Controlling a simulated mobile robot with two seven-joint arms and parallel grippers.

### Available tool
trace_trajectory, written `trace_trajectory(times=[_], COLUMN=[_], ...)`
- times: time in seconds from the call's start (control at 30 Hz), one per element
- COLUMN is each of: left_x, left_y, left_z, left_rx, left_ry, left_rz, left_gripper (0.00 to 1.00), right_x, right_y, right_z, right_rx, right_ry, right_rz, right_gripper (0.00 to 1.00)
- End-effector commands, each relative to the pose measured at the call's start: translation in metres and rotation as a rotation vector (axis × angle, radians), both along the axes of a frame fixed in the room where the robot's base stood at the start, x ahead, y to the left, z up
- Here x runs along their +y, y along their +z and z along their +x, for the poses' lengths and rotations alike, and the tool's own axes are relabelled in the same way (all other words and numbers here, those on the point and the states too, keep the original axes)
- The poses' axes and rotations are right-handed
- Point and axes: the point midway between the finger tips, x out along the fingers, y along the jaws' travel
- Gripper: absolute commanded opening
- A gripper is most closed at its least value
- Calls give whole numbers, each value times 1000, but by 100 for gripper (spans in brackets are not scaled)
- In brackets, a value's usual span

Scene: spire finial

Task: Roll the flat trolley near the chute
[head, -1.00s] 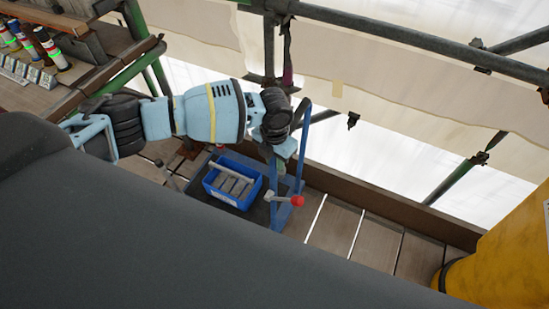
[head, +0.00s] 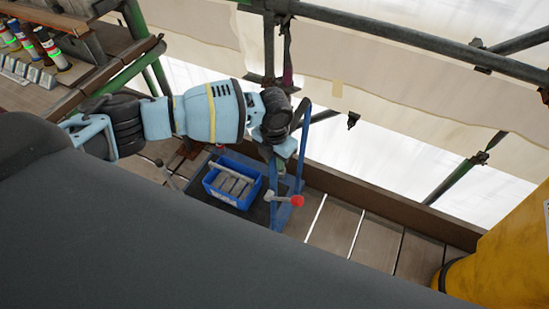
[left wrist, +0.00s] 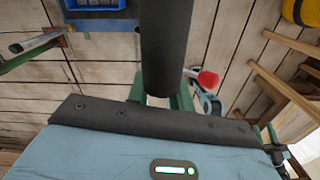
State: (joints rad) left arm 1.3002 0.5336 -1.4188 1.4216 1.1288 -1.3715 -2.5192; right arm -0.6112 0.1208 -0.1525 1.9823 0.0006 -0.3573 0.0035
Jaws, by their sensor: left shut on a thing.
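The flat trolley (head: 260,212) has a dark deck and an upright blue handle frame (head: 304,140). It stands on the planks in the middle of the head view. A blue bin (head: 212,190) with several grey bars sits on its deck. A lever with a red knob (head: 297,201) is at its right end. My left gripper (head: 283,150) is shut on the trolley handle near its top; its fingertips are partly hidden. In the left wrist view a dark bar (left wrist: 165,45) runs down to the gripper, and the red knob (left wrist: 207,80) shows beside it. The yellow chute (head: 510,255) is at lower right, apart from the trolley.
Bare planks (head: 375,243) lie between trolley and chute. A brown toe board (head: 400,208) runs along the far edge, with scaffold tubes (head: 390,30) and pale sheeting beyond. A bench (head: 30,92) with several bottles is at upper left.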

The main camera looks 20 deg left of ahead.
Motion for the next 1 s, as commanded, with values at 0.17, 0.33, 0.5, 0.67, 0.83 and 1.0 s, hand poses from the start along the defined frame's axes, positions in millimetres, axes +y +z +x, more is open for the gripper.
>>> trace_trajectory(times=[0.17,0.33,0.5,0.67,0.83,1.0], left_x=[1,-6,-21,-35,-49,-64], left_y=[0,0,0,0,0,0], left_z=[0,0,-2,-3,-4,-5], left_rx=[-1,1,1,0,1,0], left_ry=[0,-2,-4,-4,-4,-4], left_rz=[2,1,0,-1,0,-1], left_gripper=[0,0,0,0,0,0], right_x=[1,3,3,3,2,1], right_y=[0,0,-1,-2,-4,-6], right_z=[1,0,0,-1,-3,-4], right_rx=[-1,0,2,5,9,12], right_ry=[-4,-9,-10,-10,-6,-3], right_rz=[4,7,9,9,6,3], right_gripper=[36,36,36,36,36,36])
